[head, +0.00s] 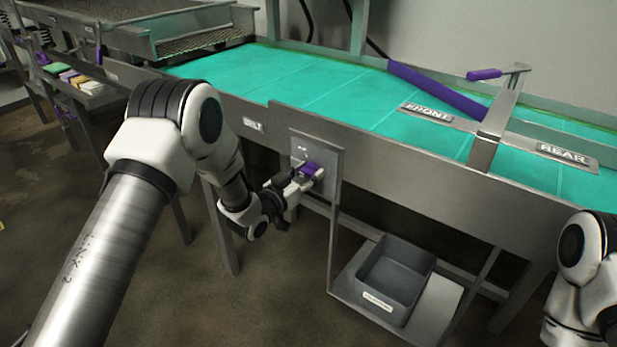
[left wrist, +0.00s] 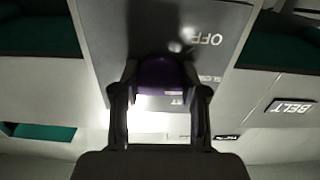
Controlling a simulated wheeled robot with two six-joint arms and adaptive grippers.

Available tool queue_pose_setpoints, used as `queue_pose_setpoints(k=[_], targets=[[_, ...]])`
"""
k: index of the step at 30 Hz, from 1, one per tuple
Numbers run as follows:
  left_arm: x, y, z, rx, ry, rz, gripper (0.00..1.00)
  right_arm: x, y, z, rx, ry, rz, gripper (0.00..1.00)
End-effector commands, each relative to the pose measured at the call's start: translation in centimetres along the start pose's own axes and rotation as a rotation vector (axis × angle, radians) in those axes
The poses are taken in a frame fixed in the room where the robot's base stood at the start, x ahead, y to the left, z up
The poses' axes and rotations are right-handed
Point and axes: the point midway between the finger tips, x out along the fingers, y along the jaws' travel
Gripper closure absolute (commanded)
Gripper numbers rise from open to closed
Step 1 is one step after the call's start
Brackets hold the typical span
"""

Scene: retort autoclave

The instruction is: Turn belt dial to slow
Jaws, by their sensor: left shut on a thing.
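The belt dial (head: 309,170) is a purple knob on a grey metal control plate (head: 326,158) at the front of the conveyor. My left gripper (head: 303,178) is at the plate, with its fingers on either side of the knob and shut on it. In the left wrist view the purple dial (left wrist: 162,76) sits between the two fingers (left wrist: 160,95). That view is upside down and shows OFF and part of SLOW printed on the plate. The dial's pointer is hidden, so its setting cannot be told. My right gripper is not in view.
A green conveyor belt (head: 330,90) runs behind the plate, with a purple-handled diverter arm (head: 440,90) and FRONT and REAR labels. A grey bin (head: 395,275) stands on a low shelf below right. A BELT label (head: 253,125) is left of the plate. Open floor lies below.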

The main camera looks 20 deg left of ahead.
Motion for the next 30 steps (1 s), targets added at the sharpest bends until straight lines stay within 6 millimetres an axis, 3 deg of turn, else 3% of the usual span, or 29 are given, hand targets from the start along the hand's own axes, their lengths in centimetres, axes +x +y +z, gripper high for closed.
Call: queue_pose_setpoints(k=[9, 23, 24, 25, 30], targets=[[0.00, -0.03, 0.06, 0.108, 0.000, 0.000, 0.92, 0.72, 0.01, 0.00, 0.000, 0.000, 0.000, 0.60], [0.00, -0.02, 0.00, 0.121, 0.000, 0.000, 0.92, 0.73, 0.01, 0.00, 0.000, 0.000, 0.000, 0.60], [0.00, -0.02, 0.00, 0.121, 0.000, 0.000, 0.43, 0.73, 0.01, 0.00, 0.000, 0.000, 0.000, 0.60], [0.00, -0.02, 0.00, 0.121, 0.000, 0.000, 0.32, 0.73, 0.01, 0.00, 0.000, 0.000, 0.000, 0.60], [0.00, -0.02, 0.00, 0.121, 0.000, 0.000, 0.31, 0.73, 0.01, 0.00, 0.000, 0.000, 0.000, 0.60]])
